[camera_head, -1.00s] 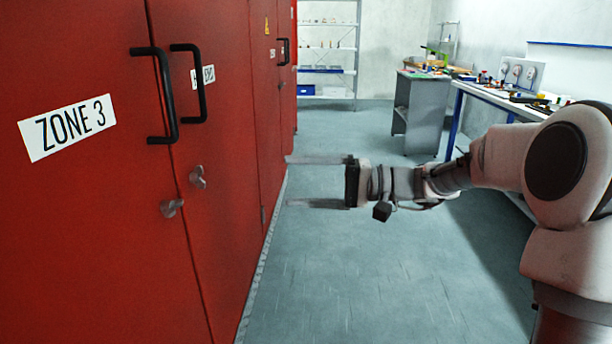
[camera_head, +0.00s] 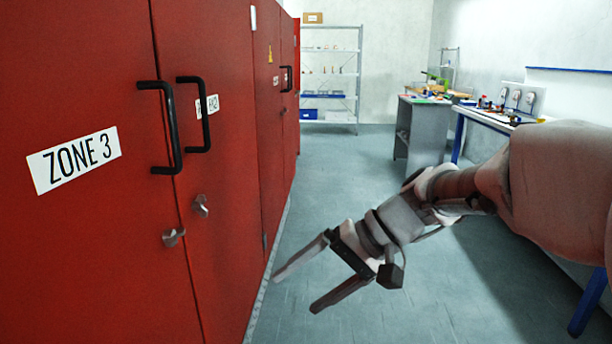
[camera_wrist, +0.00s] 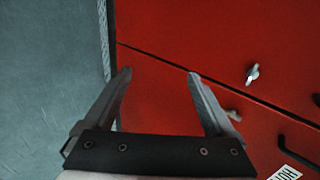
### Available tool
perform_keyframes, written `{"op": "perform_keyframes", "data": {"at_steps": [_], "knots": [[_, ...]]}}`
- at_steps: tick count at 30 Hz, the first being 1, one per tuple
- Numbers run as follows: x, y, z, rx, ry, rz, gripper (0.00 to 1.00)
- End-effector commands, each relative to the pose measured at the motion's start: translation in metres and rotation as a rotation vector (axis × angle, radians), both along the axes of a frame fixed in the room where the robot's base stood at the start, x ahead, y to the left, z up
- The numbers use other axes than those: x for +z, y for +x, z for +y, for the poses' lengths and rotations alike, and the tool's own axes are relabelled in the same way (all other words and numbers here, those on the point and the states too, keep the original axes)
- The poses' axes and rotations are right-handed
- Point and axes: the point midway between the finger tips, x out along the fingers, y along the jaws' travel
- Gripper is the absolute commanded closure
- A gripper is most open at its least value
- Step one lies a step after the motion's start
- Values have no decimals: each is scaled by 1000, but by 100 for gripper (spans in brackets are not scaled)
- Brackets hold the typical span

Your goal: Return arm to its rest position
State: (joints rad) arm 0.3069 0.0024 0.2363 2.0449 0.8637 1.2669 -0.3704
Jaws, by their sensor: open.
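My gripper (camera_head: 293,290) is open and empty in the head view. It hangs over the floor to the right of the red cabinet, with its two fingers pointing down and to the left. My arm reaches in from the right edge of the picture. In the wrist view my gripper (camera_wrist: 160,75) shows both fingers spread apart, with nothing between them. I cannot tell the exact gap between the fingertips and the cabinet.
The red cabinet (camera_head: 80,240) stands on the left, its doors shut, with black handles (camera_head: 168,125) sticking out. A grey cabinet (camera_head: 425,135) and a workbench (camera_head: 480,117) stand at the back right. A shelf rack (camera_head: 331,75) is at the far wall. The middle floor (camera_head: 340,185) is clear.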

Motion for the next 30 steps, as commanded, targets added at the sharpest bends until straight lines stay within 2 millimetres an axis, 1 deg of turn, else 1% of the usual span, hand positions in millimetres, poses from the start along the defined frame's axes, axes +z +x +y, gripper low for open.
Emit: {"op": "perform_keyframes", "data": {"at_steps": [1, 3, 5, 9, 12, 18, 23, 24, 25, 30], "knots": [[-3, -15, -7, -5, -85, -21, 10], [-8, -31, -21, -22, -197, -47, 10], [-12, -43, -34, -39, -286, -77, 10], [-15, -69, -67, -83, -474, -166, 10], [-18, -88, -85, -98, -572, -229, 10], [-21, -118, -117, -131, -719, -355, 10], [-22, -134, -138, -156, -804, -453, 10], [-8, -134, -139, -157, -810, -456, 10], [2, -133, -139, -156, -809, -452, 10], [38, -133, -139, -155, -808, -448, 10]]}}
